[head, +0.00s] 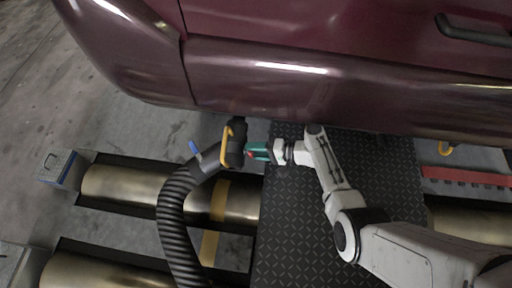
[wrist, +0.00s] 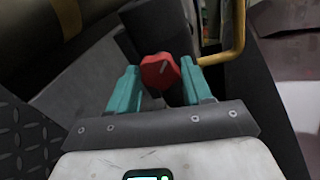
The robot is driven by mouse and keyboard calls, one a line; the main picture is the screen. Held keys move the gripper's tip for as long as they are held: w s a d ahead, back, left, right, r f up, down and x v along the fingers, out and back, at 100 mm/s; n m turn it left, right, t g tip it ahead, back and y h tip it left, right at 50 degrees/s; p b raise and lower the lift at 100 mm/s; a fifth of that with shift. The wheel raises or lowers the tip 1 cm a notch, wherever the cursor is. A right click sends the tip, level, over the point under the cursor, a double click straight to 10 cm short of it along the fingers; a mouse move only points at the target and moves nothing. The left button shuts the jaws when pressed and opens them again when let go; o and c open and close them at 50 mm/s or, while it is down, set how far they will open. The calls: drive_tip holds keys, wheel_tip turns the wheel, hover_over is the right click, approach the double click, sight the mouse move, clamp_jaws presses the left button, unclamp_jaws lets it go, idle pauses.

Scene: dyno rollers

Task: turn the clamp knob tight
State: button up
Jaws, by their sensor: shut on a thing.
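The clamp knob (wrist: 159,72) is red and sits between the two teal fingers of my gripper (wrist: 162,84) in the wrist view. My gripper is shut on it. In the head view my gripper (head: 258,150) reaches left to the dark hose nozzle (head: 236,140), and the knob is mostly hidden by the fingers. The nozzle carries a yellow handle (head: 226,147) and a blue lever (head: 195,151). It sits just below the car's lower edge. I cannot tell how far the knob is turned.
A maroon car (head: 300,75) fills the top. A ribbed black hose (head: 174,220) runs down from the nozzle. Metal rollers (head: 130,186) lie left and right of a dark tread plate (head: 290,225). A red toothed rail (head: 465,176) lies at the right.

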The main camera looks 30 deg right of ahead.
drive_tip(key=shift+s+a+m, duration=0.1)
drive_tip(key=shift+a+m, duration=0.05)
drive_tip(key=shift+m, duration=0.35)
drive_tip(key=o, duration=1)
drive_tip(key=shift+o, duration=0.2)
drive_tip(key=p+v, duration=0.4)
drive_tip(key=v, duration=0.7)
drive_tip(key=shift+w, duration=0.2)
drive_tip(key=shift+r, duration=0.1)
